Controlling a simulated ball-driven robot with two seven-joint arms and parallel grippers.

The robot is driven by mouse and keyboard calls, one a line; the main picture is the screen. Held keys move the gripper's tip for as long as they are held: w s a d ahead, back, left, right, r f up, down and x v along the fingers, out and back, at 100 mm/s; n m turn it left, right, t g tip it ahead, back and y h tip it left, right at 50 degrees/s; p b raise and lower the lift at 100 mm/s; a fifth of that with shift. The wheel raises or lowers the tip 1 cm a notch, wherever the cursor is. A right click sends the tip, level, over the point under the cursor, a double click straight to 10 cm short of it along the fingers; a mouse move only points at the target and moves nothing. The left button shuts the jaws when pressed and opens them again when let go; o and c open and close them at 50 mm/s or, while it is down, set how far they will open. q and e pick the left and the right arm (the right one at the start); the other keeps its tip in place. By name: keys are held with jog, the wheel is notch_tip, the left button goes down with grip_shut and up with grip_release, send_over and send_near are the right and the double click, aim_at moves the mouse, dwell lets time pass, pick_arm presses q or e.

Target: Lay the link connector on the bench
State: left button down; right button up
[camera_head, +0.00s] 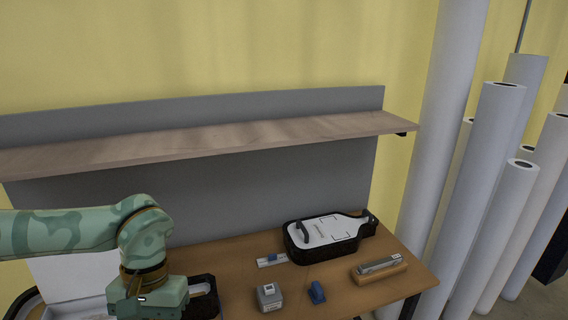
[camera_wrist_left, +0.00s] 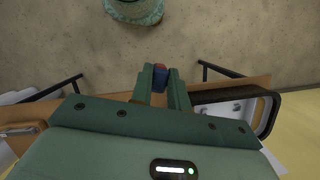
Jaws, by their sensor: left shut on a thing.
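My left gripper (camera_wrist_left: 160,80) is shut on a small blue and red piece, seemingly the link connector (camera_wrist_left: 160,76), in the left wrist view. The piece sits between the green fingertips, partly covered by them; in that view it appears against the floor, past the bench edge. In the head view the gripper body (camera_head: 148,294) is at the lower left, over the left part of the wooden bench (camera_head: 235,268). Its fingertips and the held piece are not visible there. My right gripper is not in view.
On the bench are a black case with a white plate (camera_head: 325,232), a small grey box (camera_head: 269,298), a blue item (camera_head: 317,293) and a grey bar on a wooden block (camera_head: 380,268). A white open lid (camera_head: 75,272) is behind my arm. A shelf (camera_head: 200,140) spans above.

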pick_arm(q)
notch_tip(320, 180, up, 5)
jog(key=p, duration=0.4)
jog(key=shift+r+p, duration=0.1)
jog(key=shift+p, duration=0.3)
